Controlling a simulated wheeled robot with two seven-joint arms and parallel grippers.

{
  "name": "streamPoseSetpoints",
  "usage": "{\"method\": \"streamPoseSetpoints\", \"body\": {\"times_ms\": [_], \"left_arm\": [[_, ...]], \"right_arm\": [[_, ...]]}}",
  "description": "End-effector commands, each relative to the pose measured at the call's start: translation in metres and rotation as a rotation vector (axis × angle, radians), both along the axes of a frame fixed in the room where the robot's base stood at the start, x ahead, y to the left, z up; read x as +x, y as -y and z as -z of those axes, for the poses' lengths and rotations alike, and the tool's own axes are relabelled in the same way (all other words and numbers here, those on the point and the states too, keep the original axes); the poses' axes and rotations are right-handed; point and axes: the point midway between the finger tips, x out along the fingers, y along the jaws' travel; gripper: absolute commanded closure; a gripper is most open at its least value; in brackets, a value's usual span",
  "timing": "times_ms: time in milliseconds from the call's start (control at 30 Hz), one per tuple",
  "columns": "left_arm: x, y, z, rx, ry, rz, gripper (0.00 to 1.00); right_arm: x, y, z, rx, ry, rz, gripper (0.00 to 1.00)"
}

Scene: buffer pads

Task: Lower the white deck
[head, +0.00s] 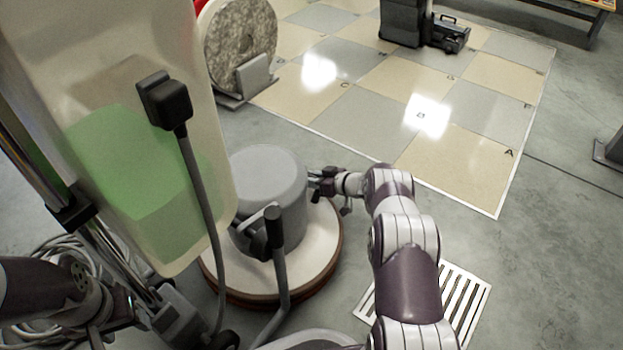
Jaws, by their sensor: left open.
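The white deck (316,262) is the round base of a floor buffer, low on the grey floor with a brown rim below it. A grey motor housing (268,185) stands on it. My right gripper (322,181) is at the right side of the housing, just above the deck; I cannot tell whether it touches or what its jaws hold. My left gripper (143,306) is open at the lower left, beside the machine's pole and below the tank. Its fingertips are hard to make out among the dark parts.
A translucent tank (120,60) with green liquid fills the upper left and hides part of the deck. A grey lever (277,262) rises in front of the housing. A coiled cable (60,246) lies left. A floor grate (462,300) is at right; checkered tiles (370,115) lie beyond.

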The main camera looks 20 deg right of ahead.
Motion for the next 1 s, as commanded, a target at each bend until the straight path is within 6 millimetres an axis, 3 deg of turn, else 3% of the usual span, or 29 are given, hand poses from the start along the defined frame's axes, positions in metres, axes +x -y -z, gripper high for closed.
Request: {"method": "streamPoseSetpoints", "body": {"times_ms": [67,100,133,167,400,533,800,1000], "left_arm": [[0.000,0.000,0.000,0.000,0.000,0.000,0.44],[0.000,0.000,0.000,0.000,0.000,0.000,0.44],[0.000,0.000,0.000,0.000,0.000,0.000,0.44],[0.000,0.000,0.000,0.000,0.000,0.000,0.44],[0.000,0.000,0.000,0.000,0.000,0.000,0.44],[0.000,0.000,-0.014,0.000,0.000,0.000,0.44],[0.000,0.000,-0.066,0.000,0.000,0.000,0.44],[0.000,0.000,-0.081,0.000,0.000,0.000,0.44]], "right_arm": [[0.000,-0.003,0.000,0.001,0.002,-0.005,1.00],[0.000,-0.003,0.000,0.002,0.001,-0.005,0.61],[0.000,-0.003,0.000,0.001,0.000,-0.005,0.52],[0.000,-0.002,0.000,0.001,0.000,-0.005,0.49],[0.000,-0.002,0.001,0.002,-0.002,-0.003,0.49],[-0.009,0.005,-0.009,0.003,-0.004,-0.001,0.49],[-0.063,0.042,-0.040,0.003,-0.003,0.000,0.49],[-0.091,0.060,-0.048,0.003,-0.002,-0.003,0.49]]}}
